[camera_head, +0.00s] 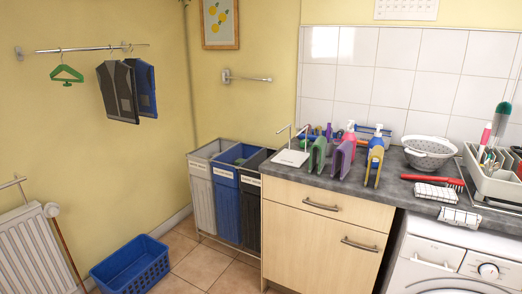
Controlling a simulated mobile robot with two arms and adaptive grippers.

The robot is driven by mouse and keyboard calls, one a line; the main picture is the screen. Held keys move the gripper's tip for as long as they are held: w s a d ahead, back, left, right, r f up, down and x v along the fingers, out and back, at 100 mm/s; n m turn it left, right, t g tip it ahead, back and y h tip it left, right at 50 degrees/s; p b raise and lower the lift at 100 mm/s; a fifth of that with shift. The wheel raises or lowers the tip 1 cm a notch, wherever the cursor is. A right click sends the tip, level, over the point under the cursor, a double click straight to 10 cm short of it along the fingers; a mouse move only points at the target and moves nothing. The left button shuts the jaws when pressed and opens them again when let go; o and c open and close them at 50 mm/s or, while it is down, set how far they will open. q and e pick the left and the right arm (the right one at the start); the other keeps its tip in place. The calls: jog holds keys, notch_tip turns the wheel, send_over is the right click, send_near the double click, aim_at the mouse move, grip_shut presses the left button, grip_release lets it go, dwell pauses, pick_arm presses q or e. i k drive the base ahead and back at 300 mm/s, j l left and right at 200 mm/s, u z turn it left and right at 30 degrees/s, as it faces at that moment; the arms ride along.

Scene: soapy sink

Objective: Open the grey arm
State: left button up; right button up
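A grey metal arm (250,78) is mounted on the yellow back wall, below a framed lemon picture. Its round mount is at its left end, and the bar runs to the right, roughly level. I cannot tell whether it lies flat along the wall or stands out a little. Nothing hangs on it. Neither of my grippers is in view.
A metal rail (90,48) on the left wall holds a green hanger (66,74) and dark garments (118,92). Sorting bins (226,172) stand under the arm, beside a cluttered counter (330,178). A blue basket (130,268) sits on the tiled floor.

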aim_at(223, 74)
jog(key=i+j+u, duration=0.3)
jog(key=i, duration=0.15)
jog(key=i+j+u, duration=0.1)
jog(key=i+u, duration=0.2)
jog(key=i, duration=0.2)
jog(key=i+u, duration=0.25)
jog(key=i, duration=0.2)
